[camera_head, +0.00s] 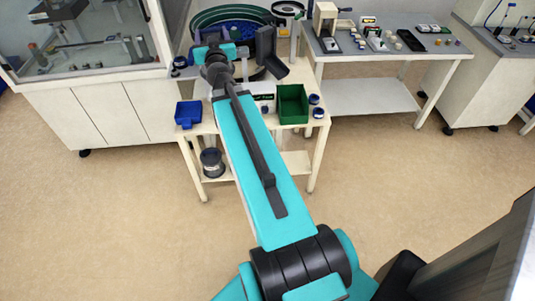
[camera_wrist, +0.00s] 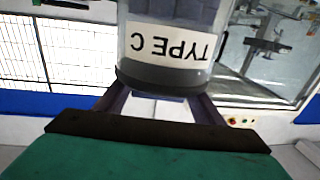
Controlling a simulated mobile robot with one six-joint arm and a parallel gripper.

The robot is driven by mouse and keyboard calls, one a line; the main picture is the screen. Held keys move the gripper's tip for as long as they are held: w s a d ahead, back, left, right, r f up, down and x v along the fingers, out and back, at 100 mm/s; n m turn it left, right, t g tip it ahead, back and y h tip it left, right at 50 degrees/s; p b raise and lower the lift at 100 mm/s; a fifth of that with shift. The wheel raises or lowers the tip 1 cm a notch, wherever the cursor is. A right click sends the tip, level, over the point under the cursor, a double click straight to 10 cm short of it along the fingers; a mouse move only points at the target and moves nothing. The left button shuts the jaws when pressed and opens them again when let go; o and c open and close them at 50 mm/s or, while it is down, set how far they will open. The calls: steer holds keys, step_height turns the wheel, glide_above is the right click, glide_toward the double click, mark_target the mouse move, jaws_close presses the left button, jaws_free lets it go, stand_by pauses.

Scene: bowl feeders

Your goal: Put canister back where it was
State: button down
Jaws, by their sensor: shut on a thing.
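A clear canister (camera_wrist: 170,42) with a white "TYPE C" label and a dark grey end fills the upper middle of the wrist view. The label reads upside down there. My gripper (camera_wrist: 159,104) is shut on the canister, with a finger on each side near its dark end. In the head view my arm reaches over the near table toward the bowl feeder; I cannot make out the held canister there. Another grey canister (camera_head: 212,162) stands on the lower shelf of that table.
A blue bin (camera_head: 188,114) and a green bin (camera_head: 292,104) stand on the near table (camera_head: 240,140). Behind is the bowl feeder (camera_head: 228,15). A glass-walled machine (camera_head: 95,45) stands left and a workbench (camera_head: 398,56) right. The floor (camera_head: 400,170) at right is clear.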

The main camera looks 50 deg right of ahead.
steer(key=a+f+n+y+b, duration=0.4)
steer(key=a+f+y+b, duration=0.3)
steer(key=f+b, duration=0.5)
steer(key=a+f+n+y+b, duration=0.55)
steer(key=a+f+b, duration=0.45)
steer(key=f, duration=0.5)
steer(key=a+f+n+y+b, duration=0.3)
steer(key=a+f+y+b, duration=0.45)
steer(key=f+b, duration=0.5)
steer(key=s+d+f+m+t+h+b, duration=0.1)
steer(key=s+d+f+h+b, duration=0.15)
steer(key=s+d+f, duration=0.5)
steer(key=s+d+f+m+h+b, duration=0.1)
steer(key=s+d+f+b, duration=0.15)
steer(key=d+f, duration=0.9)
steer(key=s+d+f+m+t+h+b, duration=0.1)
steer(key=s+d+f+h, duration=0.1)
steer(key=s+d, duration=0.5)
steer(key=s+d+f+m+h+b, duration=0.2)
steer(key=s+d, duration=0.6)
steer(key=d, duration=0.8)
step_height(320, 180, down, 3)
steer(key=shift+r+t+h, duration=0.2)
steer(key=shift+t+h, duration=0.2)
steer(key=shift+h, duration=0.05)
